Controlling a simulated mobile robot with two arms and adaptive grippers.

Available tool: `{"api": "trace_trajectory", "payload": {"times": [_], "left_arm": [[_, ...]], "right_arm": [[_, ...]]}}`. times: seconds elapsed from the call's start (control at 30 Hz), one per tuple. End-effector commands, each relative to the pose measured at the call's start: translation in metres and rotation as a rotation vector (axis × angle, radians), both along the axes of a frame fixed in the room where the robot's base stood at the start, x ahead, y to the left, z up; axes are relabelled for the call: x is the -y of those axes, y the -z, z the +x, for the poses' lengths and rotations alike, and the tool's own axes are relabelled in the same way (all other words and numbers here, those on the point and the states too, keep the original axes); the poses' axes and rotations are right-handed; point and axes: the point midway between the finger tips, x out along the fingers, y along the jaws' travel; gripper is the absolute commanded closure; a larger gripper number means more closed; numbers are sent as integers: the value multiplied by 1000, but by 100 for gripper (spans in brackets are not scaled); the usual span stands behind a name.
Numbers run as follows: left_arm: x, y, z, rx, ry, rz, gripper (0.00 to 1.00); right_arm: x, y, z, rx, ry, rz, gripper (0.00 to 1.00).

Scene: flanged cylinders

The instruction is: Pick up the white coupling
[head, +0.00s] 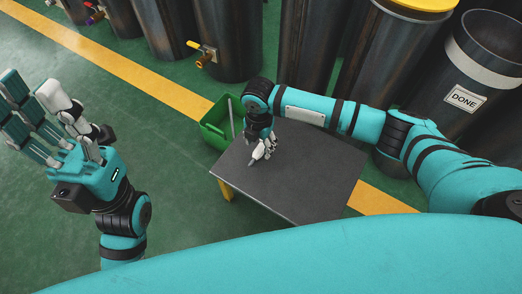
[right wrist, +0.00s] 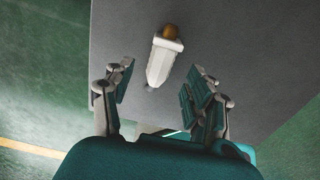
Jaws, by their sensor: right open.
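The white coupling (right wrist: 160,62) lies on the grey table, with a brown-orange round end pointing away from me and a narrower white end towards my right palm. My right gripper (right wrist: 162,82) is open, with its fingers on both sides of the coupling's near part and a gap on each side. In the head view my right gripper (head: 266,147) is low over the table, and its white fingers make the coupling hard to pick out. My left gripper (head: 48,115) is raised at the left with fingers spread, open and empty, far from the table.
The small grey table (head: 310,180) is otherwise bare. A green bin (head: 216,135) stands at its far left corner. Dark cylinders (head: 225,45) with valves line the back. A container marked DONE (head: 470,70) stands at the right. The green floor at the left is clear.

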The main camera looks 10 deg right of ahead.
Motion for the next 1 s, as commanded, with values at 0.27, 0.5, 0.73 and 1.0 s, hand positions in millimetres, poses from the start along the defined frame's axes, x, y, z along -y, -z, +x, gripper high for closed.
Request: {"api": "trace_trajectory", "payload": {"times": [0.27,0.5,0.73,1.0], "left_arm": [[2,-7,5,70,-4,6,60],[2,-9,5,72,-4,7,60],[2,-9,5,72,-4,7,60],[3,-9,5,72,-3,7,60]], "right_arm": [[-1,35,-1,0,0,-1,44],[-1,35,-1,0,-1,-1,44],[-1,34,-1,0,0,-1,73],[-1,34,-1,0,0,-1,100]]}}
